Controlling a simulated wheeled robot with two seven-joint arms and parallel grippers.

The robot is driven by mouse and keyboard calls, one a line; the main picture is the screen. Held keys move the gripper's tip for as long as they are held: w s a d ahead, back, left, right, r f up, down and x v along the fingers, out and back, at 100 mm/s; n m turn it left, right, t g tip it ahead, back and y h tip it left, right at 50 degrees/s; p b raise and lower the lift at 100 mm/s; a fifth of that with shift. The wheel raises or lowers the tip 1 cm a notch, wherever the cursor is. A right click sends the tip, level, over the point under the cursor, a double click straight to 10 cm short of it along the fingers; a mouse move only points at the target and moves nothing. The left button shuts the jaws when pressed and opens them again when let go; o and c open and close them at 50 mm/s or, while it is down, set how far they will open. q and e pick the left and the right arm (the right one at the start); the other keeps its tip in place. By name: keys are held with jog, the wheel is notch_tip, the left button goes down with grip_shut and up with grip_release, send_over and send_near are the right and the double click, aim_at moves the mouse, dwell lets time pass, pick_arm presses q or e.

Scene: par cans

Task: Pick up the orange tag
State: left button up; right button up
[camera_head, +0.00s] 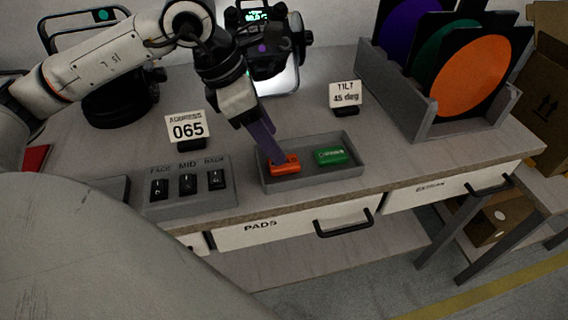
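The orange tag (284,168) lies at the left end of a shallow grey tray (345,175) on the bench. My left gripper (275,158) points down into the tray, its dark bluish fingers reaching the tag's top. The fingers overlap in this view, so I cannot tell whether they are closed on the tag. A green tag (330,156) lies in the same tray, to the right of the orange one. My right gripper is not in view.
A switch box (190,188) stands left of the tray. An "ADDRESS 065" card (187,128) and a "TILT 45 deg" card (346,95) stand behind. A lamp (265,50) is at the back. A rack (440,110) of coloured discs is at the right.

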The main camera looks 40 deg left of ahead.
aim_at(284, 165)
pick_arm(q)
jog(key=x, duration=0.5)
jog(key=shift+s+d+f, duration=0.1)
jog(key=shift+s+f, duration=0.05)
jog(key=shift+s, duration=0.2)
jog(key=c, duration=1.1)
